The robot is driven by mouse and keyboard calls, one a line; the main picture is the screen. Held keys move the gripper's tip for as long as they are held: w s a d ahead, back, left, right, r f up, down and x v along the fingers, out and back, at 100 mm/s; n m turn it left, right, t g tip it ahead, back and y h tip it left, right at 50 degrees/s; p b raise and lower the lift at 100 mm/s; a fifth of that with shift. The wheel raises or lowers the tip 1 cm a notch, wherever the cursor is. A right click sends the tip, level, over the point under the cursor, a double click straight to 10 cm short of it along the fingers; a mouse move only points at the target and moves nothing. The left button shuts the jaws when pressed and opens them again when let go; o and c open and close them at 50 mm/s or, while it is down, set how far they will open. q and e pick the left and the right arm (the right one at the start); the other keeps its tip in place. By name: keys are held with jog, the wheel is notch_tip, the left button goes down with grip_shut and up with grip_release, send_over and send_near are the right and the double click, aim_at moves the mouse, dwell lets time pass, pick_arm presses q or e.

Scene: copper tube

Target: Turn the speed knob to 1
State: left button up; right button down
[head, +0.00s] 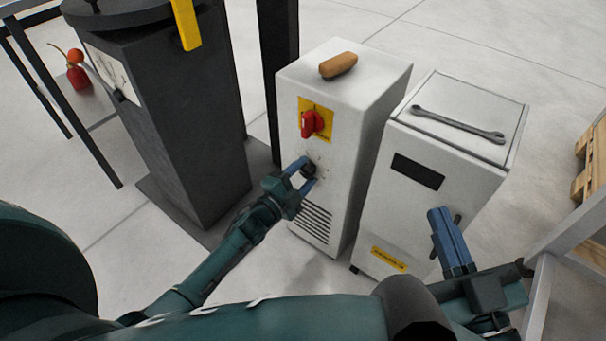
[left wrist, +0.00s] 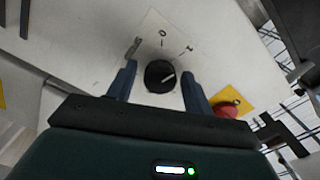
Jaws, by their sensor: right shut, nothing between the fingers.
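The speed knob is a small black round knob (left wrist: 160,76) on a pale dial plate on the white cabinet's front; it also shows in the head view (head: 308,171), partly hidden by my gripper. In the left wrist view its white pointer line slants to the upper right. A 0 and a stroke like a 1 are printed above and to its upper right. My left gripper (head: 302,172) is open, with one blue finger on each side of the knob and visible gaps in the left wrist view (left wrist: 159,84). My right gripper (head: 437,212) is shut and empty before the right cabinet.
A red switch (head: 311,124) on a yellow plate sits just above the knob. A brown object (head: 338,65) lies on the white cabinet (head: 370,100). A wrench (head: 457,124) lies on the right cabinet (head: 420,215). A dark grey machine (head: 185,130) stands to the left.

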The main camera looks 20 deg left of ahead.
pick_arm(q)
jog(key=shift+o, duration=0.2)
jog(key=shift+s, duration=0.15)
jog(key=p+v, duration=0.4)
jog(key=v, duration=0.9)
pick_arm(e)
jog(key=shift+d+f+n+h, duration=0.15)
jog(key=shift+d+n+h, duration=0.15)
jog(key=shift+d+h, duration=0.2)
jog(key=shift+a, duration=0.1)
